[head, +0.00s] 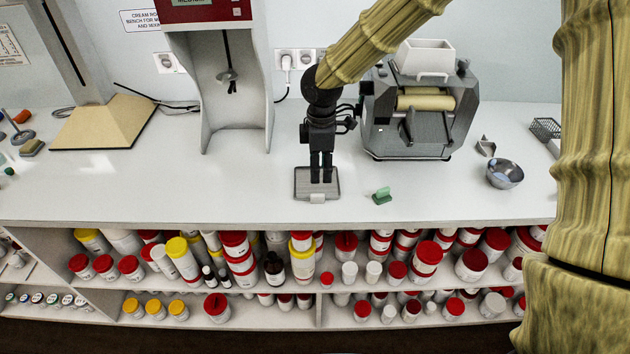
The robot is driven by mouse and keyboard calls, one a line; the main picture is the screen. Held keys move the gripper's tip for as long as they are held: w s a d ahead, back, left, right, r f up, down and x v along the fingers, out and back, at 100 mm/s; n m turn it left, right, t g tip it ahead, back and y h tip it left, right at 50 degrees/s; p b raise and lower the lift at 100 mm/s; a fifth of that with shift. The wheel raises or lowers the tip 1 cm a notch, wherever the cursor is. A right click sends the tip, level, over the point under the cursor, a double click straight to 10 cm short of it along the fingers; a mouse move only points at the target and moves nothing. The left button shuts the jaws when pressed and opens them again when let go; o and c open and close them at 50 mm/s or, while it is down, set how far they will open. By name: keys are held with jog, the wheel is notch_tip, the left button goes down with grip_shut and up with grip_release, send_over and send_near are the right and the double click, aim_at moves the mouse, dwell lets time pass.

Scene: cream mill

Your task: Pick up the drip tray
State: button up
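A shallow grey rectangular tray with a raised rim, which looks like the drip tray (301,192), lies flat on the white bench near its front edge. A small pale tab shows at the middle of its front side. My gripper (321,181) points straight down over the tray, its dark fingertips in front of the tray's back and middle part. The two fingers look close together with a narrow gap. I cannot tell whether they touch the tray or grip any part of it.
A roller mill (420,115) stands behind to the right. A green block (382,196), a metal bowl (504,174) and a small metal scoop (486,146) lie to the right. A grey stand (234,100) is behind left. The bench (200,190) is clear left of the tray; shelves of jars are below.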

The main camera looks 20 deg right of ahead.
aim_at(318, 195)
jog(key=shift+s+f, duration=0.6)
jog(key=shift+f, duration=0.15)
jog(key=shift+w+a+f+p, duration=0.1)
jog(key=shift+w+f+p, duration=0.1)
jog(key=shift+f, duration=0.4)
jog(key=shift+w+a+f+p, duration=0.1)
jog(key=shift+w+f+p, duration=0.1)
jog(key=shift+f, duration=0.4)
jog(key=shift+s+f+p, duration=0.3)
jog(key=shift+f+p, duration=0.05)
jog(key=shift+p, duration=0.05)
jog(key=f, duration=0.2)
jog(key=f+p, duration=0.1)
jog(key=shift+w+a, duration=0.2)
jog(key=shift+a, duration=0.05)
jog(key=shift+s+f, duration=0.1)
jog(key=shift+f, duration=0.6)
grip_shut()
